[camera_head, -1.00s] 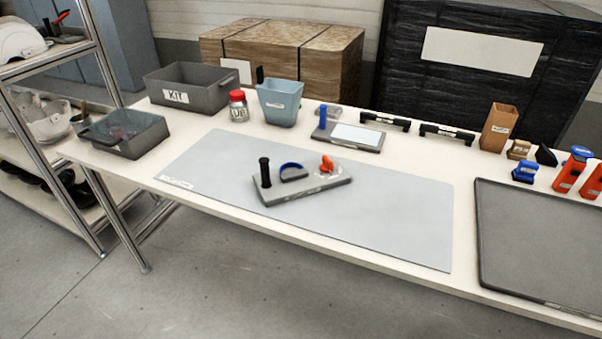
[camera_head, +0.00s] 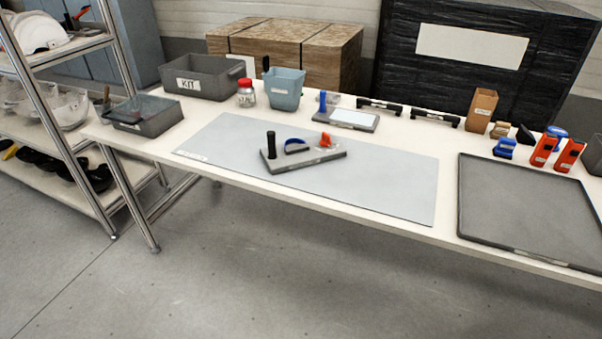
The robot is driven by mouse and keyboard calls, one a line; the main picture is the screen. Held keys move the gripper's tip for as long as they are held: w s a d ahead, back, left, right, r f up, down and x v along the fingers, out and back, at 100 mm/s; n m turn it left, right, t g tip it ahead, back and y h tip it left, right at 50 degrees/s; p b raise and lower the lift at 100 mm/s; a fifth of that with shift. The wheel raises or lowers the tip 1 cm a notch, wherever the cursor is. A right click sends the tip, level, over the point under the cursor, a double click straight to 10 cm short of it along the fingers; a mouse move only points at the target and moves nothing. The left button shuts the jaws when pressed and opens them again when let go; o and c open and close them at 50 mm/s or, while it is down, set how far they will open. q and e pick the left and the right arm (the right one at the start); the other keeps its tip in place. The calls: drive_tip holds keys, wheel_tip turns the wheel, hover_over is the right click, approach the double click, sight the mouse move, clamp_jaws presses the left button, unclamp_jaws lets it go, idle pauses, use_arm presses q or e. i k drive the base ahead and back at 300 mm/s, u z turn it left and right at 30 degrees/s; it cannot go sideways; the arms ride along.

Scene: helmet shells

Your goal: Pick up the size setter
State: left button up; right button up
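No readable label marks the size setter, so I cannot tell for sure which item it is. A grey block tool (camera_head: 303,160) lies on the pale mat (camera_head: 385,186) near the middle of the table. It carries a black upright post (camera_head: 271,144), a blue curved piece (camera_head: 297,145) and an orange-red part (camera_head: 325,140). Behind the mat is a grey board with a white panel (camera_head: 353,118) and a blue upright handle (camera_head: 322,101). Neither of my grippers is in view.
The KIT bin (camera_head: 209,77), a grey tray (camera_head: 144,117), a red-lidded jar (camera_head: 246,92) and a blue-grey cup (camera_head: 284,90) stand back left. A dark flat tray (camera_head: 530,208) lies right. A metal shelf (camera_head: 62,68) stands left. Floor in front is clear.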

sight(295, 153)
drive_tip(key=z, duration=0.25)
drive_tip(key=k, duration=0.45)
drive_tip(key=u, duration=1.3)
drive_tip(key=i, duration=1)
drive_tip(key=z, duration=0.15)
